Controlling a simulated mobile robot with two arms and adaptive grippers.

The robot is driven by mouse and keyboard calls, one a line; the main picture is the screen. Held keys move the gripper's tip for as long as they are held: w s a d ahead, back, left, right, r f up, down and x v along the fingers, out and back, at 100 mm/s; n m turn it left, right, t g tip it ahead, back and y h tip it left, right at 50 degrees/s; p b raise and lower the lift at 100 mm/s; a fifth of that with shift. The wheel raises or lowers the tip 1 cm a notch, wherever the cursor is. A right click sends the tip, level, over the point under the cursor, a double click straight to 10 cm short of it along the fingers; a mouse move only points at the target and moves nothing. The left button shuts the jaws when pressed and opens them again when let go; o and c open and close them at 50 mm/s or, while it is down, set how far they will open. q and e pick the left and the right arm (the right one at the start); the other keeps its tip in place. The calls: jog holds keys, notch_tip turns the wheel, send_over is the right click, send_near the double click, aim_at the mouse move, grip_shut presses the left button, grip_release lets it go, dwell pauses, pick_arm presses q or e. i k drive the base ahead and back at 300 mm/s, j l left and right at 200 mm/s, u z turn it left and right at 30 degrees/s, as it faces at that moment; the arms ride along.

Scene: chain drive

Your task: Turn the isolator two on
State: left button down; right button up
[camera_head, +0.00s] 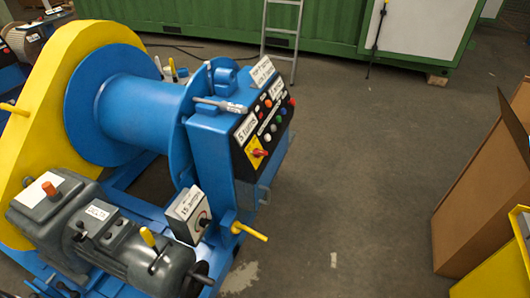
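A black control panel (265,128) with coloured buttons and white labels sits on the blue upright of the winch. Near its lower left is a red rotary switch (259,153) on a yellow plate. A small grey box (189,214) with a black rotary knob (203,221) and a white label stands lower, beside the motor. The labels are too small to read surely, so I cannot tell which switch is isolator two or how it is set. Neither of my grippers is in view.
The blue winch drum (135,115) and yellow chain guard (40,95) fill the left. A grey motor (125,245) sits in front. A yellow handle (250,232) juts out right. An open cardboard box (485,190) stands at right. Grey floor (370,170) between is clear.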

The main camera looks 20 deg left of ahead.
aim_at(257, 153)
jog(key=u, duration=0.75)
jog(key=i+l+u, duration=0.25)
jog(key=u, duration=0.15)
jog(key=i+l+u, duration=0.2)
jog(key=l+u, duration=0.25)
jog(key=i+l+u, duration=0.15)
jog(key=l+u, duration=0.25)
jog(key=j, duration=0.1)
